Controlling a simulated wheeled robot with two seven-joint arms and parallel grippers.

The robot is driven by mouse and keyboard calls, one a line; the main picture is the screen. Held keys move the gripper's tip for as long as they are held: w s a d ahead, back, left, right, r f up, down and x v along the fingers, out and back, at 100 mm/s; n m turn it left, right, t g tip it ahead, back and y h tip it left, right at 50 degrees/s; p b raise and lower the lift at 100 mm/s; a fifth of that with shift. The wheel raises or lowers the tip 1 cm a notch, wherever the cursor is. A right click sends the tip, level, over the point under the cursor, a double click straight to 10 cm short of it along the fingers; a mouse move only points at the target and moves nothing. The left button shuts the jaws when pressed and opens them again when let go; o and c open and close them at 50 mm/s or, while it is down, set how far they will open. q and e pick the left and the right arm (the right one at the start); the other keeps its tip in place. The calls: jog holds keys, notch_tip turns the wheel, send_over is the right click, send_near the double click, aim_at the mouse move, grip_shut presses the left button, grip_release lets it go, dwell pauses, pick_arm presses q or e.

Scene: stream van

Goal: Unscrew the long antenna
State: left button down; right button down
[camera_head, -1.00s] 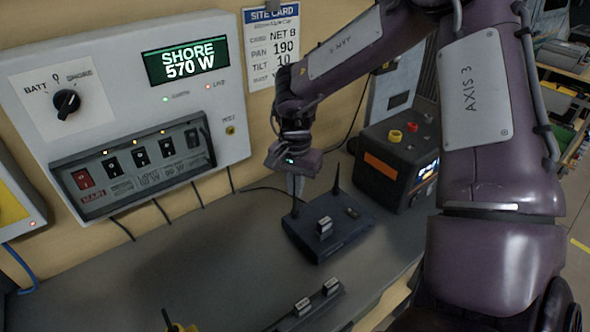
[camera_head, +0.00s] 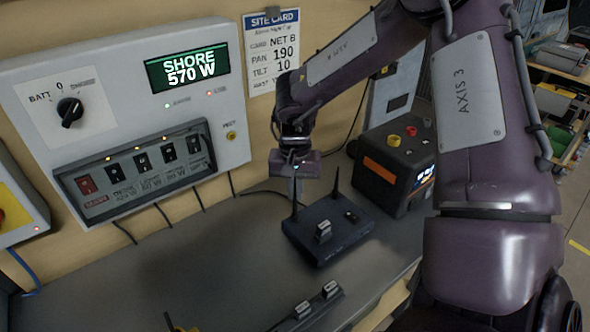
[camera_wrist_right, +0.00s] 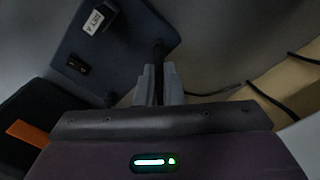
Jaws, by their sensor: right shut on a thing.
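A dark router-like box (camera_head: 350,234) lies on the grey bench with two upright black antennas on its back edge. My right gripper (camera_head: 295,188) points down and is shut on the left antenna (camera_head: 294,212), just above its base. The gripper hides the antenna's upper part, so I cannot compare the two lengths. The other antenna (camera_head: 336,182) stands free to the right. In the right wrist view the gripped antenna (camera_wrist_right: 158,50) runs between the two grey fingers (camera_wrist_right: 158,82), and the box (camera_wrist_right: 75,40) is at upper left. My left gripper is out of view.
A black power unit (camera_head: 390,170) with an orange stripe stands close right of the box. A holder (camera_head: 318,308) with two labelled blocks lies in front. The wall panel (camera_head: 30,75) is behind at left. Bare bench (camera_head: 180,265) lies left of the box.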

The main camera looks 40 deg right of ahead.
jog(key=c, duration=1.6)
grip_release()
jog(key=shift+m+b, duration=0.45)
jog(key=shift+m, duration=0.45)
jog(key=shift+m+b, duration=0.3)
jog(key=shift+m, duration=0.8)
